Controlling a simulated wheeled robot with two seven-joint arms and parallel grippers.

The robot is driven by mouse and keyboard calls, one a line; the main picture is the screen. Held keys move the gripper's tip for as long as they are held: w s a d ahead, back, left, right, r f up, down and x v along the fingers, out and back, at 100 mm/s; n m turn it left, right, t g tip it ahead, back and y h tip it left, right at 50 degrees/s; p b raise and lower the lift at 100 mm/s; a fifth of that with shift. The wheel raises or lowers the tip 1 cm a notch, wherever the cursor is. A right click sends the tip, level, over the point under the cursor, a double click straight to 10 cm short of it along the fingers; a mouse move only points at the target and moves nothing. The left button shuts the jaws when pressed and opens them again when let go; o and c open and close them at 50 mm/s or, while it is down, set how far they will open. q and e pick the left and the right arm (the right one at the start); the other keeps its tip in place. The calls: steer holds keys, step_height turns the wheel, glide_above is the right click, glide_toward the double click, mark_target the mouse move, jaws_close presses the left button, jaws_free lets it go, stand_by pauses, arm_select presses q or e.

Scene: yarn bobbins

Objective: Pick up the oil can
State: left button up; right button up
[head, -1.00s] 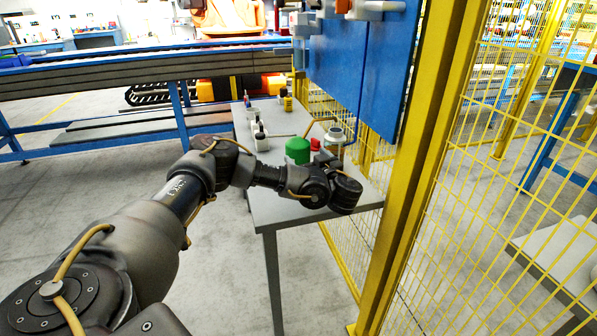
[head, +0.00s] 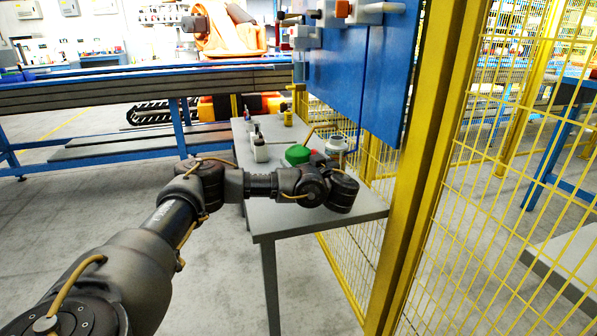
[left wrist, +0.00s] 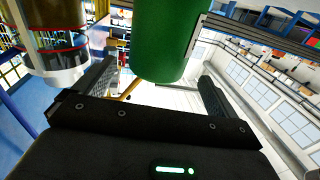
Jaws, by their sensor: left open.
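The oil can is green (head: 298,154) with a thin yellowish spout (head: 309,135). In the head view it is on the grey table, its lower part hidden behind my left wrist. In the left wrist view the green can body (left wrist: 170,40) is large, upside down in the picture, and lies between and just beyond the fingers. My left gripper (left wrist: 158,76) is open, with a finger on either side of the can and no visible grip on it. In the head view its fingers are hidden behind my wrist. My right gripper is not in view.
A jar (head: 336,144) stands close to the right of the can; it also shows in the left wrist view (left wrist: 62,62). A blue panel (head: 365,75) and yellow fence post (head: 421,160) border the right side.

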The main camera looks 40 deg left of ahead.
mark_target(298, 152)
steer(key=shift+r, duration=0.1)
arm_select(q)
steer(key=p+x, duration=0.1)
steer(key=x, duration=0.4)
steer(key=shift+w+r, duration=0.1)
steer(key=shift+w, duration=0.05)
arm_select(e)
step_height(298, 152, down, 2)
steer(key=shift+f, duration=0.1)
arm_select(q)
steer(key=c, duration=1.4)
